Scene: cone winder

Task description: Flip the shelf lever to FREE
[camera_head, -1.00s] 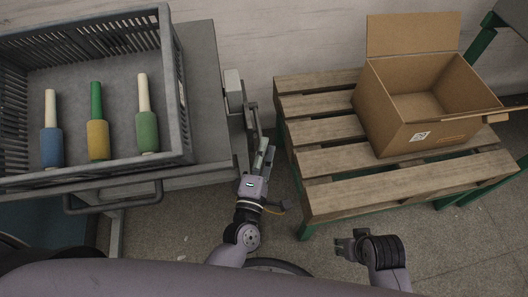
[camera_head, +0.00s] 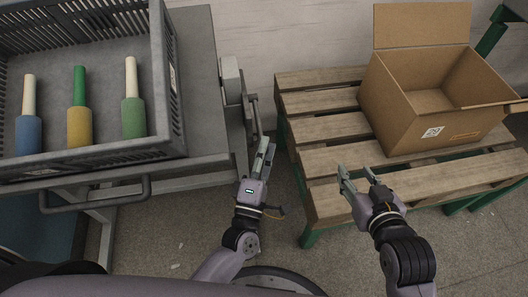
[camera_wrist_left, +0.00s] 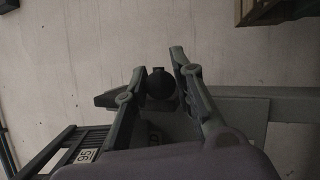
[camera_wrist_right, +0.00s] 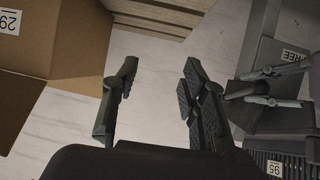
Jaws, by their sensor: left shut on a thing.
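The shelf lever (camera_head: 252,112) is a dark bar on the right side of the grey table. In the left wrist view its round dark knob (camera_wrist_left: 160,84) sits between the fingers of my left gripper (camera_wrist_left: 156,66). My left gripper (camera_head: 265,147) is shut on that knob, and its fingers hide part of it in the head view. A FREE label (camera_wrist_right: 293,56) shows beside the lever mount in the right wrist view. My right gripper (camera_head: 357,173) is open and empty above the front of the wooden pallet.
A grey crate (camera_head: 172,120) with blue, yellow and green cones stands on the table (camera_head: 203,60). An open cardboard box (camera_head: 400,120) sits on the pallet (camera_head: 322,129) at right. A gap with bare floor separates table and pallet. A table handle (camera_head: 95,205) juts out at front left.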

